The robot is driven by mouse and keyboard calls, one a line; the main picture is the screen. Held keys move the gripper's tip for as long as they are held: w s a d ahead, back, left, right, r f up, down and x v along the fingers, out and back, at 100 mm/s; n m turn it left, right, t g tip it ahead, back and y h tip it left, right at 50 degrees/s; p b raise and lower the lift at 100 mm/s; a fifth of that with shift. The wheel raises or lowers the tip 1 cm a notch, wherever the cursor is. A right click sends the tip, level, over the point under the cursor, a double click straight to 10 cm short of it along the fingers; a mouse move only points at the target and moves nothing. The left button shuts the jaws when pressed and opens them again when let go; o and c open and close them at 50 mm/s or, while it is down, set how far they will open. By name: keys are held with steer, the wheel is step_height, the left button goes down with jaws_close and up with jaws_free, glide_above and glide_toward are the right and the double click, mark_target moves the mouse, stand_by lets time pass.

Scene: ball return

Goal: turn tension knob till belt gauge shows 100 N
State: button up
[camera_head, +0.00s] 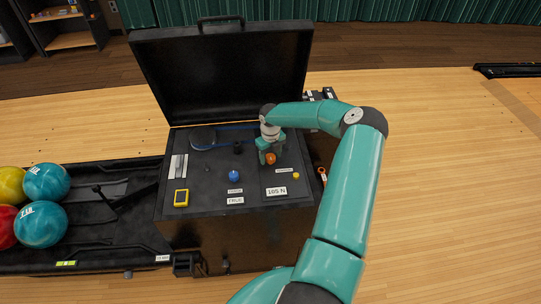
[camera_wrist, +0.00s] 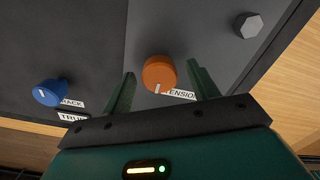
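The orange tension knob (camera_head: 270,159) is on the black panel of the open machine. The belt gauge (camera_head: 276,191) reads 105 N. A blue belt (camera_head: 232,128) runs along the panel's back, partly hidden by my gripper.
A blue knob (camera_head: 234,176) sits left of the orange one, above a label reading "TRUE" (camera_head: 235,200). The raised black lid (camera_head: 225,70) stands behind. Bowling balls (camera_head: 42,224) rest at far left.

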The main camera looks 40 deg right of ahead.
mark_target(271, 156)
step_height(271, 156, up, 14)
stand_by(0.6)
steer(key=shift+f, duration=0.15)
